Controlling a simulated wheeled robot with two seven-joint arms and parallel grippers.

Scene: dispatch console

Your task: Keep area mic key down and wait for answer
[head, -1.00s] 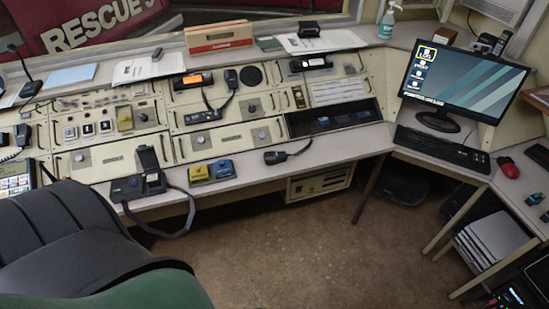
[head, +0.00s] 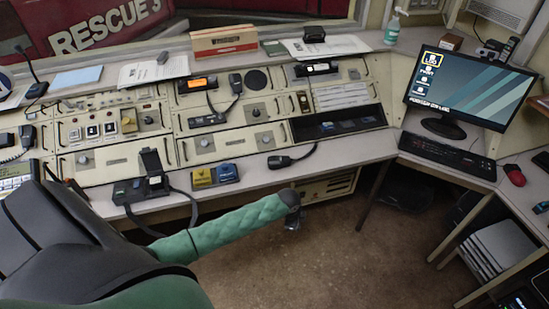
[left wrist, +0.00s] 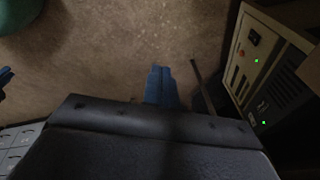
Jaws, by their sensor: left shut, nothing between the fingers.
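A gooseneck desk microphone (head: 30,72) stands at the far left of the console ledge in the head view. I cannot tell which carries the area mic key. My left gripper (head: 292,221) hangs low over the floor in front of the desk edge, apart from every microphone. Its blue fingers (left wrist: 161,85) are together and empty in the left wrist view. My right gripper does not show clearly.
A monitor (head: 470,88) and keyboard (head: 447,157) are at the right. A lit equipment box (left wrist: 265,65) is near my left wrist.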

